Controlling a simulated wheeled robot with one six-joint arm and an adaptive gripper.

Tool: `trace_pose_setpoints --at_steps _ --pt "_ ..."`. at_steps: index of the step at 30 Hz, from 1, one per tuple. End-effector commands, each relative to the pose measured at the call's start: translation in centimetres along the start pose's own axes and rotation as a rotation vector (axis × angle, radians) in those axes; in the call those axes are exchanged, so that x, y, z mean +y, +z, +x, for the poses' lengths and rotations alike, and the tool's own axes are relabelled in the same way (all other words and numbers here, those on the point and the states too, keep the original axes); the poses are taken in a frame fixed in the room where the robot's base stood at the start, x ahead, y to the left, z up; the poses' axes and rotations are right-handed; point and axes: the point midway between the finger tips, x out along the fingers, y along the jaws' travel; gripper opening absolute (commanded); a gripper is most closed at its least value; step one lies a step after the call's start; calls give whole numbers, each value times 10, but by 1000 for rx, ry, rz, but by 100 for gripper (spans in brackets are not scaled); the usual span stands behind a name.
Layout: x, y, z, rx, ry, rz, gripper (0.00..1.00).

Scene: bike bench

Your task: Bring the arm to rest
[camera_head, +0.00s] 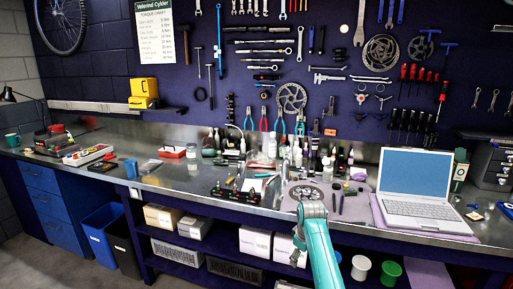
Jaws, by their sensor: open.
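My teal arm rises from the bottom edge to a grey joint in front of the workbench (450,241). A small dark end piece, seemingly my gripper (296,259), hangs beside the arm on its left, in front of the lower shelf. It appears open with nothing in it; its fingers are too small to make out clearly. It is apart from the things on the bench top.
An open laptop (415,210) stands on the right of the bench. Bottles, pliers and small parts crowd the middle. White boxes (255,242) sit on the lower shelf. A blue bin (103,230) stands on the floor at left. Tools hang on the wall.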

Motion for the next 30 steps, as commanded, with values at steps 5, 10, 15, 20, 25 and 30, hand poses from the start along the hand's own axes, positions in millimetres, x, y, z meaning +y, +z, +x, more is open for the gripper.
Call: trace_pose_setpoints --at_steps 5,10,15,20,25,30 --pt "-29 35 65 50 45 52 78" --pt "-58 70 113 104 89 103 78" --pt "-91 109 151 161 131 153 78" --pt "-125 148 177 215 168 199 78" --pt "-162 190 193 276 205 249 78" --pt "-201 234 199 338 240 296 78"
